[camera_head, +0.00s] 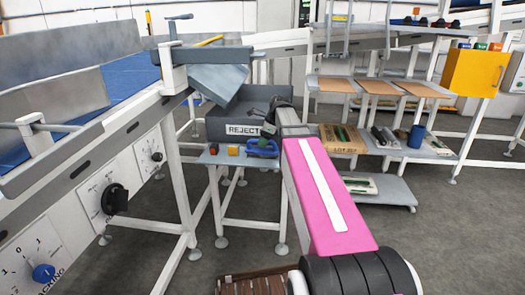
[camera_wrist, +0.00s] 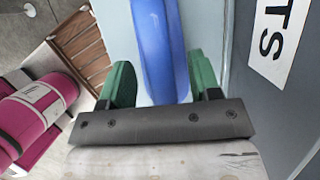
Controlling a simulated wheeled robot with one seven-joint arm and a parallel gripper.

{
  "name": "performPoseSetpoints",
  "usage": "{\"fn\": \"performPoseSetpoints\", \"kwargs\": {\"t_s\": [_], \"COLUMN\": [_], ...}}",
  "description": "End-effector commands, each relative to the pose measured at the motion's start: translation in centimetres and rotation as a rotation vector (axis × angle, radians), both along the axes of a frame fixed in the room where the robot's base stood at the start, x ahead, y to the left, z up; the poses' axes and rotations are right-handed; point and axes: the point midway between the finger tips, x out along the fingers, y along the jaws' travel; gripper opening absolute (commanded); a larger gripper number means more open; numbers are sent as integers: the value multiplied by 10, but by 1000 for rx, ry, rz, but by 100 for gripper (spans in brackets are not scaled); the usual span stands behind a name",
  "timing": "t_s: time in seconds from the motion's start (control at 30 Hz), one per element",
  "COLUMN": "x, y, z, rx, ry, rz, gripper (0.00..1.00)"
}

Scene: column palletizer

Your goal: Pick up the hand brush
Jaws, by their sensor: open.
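The blue object that I take for the hand brush (camera_head: 262,148) lies at the right end of a small side table below the reject bin. In the wrist view the long blue brush (camera_wrist: 158,35) runs up from between the green fingers of my gripper (camera_wrist: 161,72). My gripper is open, with one finger on each side of the brush. Gaps show on both sides, so the fingers seem apart from it. Whether they reach down to its depth, I cannot tell. In the head view my pink arm and wrist hide most of the gripper.
The grey bin marked REJECTS (camera_head: 232,128) stands right behind the brush; its wall (camera_wrist: 245,85) is close on the right in the wrist view. An orange block (camera_head: 233,150) and a red one (camera_head: 214,149) sit left of the brush on the side table (camera_head: 222,159).

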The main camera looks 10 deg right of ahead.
Motion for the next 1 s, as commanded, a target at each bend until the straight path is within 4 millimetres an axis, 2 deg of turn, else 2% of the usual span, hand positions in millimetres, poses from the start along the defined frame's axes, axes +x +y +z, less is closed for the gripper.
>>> {"fn": "performPoseSetpoints", "kwargs": {"t_s": [0.1,0.33,0.5,0.83,1.0], "x": [1,2,2,2,2], "y": [4,5,5,5,5], "z": [-11,-12,-12,-11,-4], "rx": [0,0,0,0,1], "ry": [1,0,0,0,-1], "rz": [0,0,0,0,0], "gripper": [57,57,2,1,1]}}
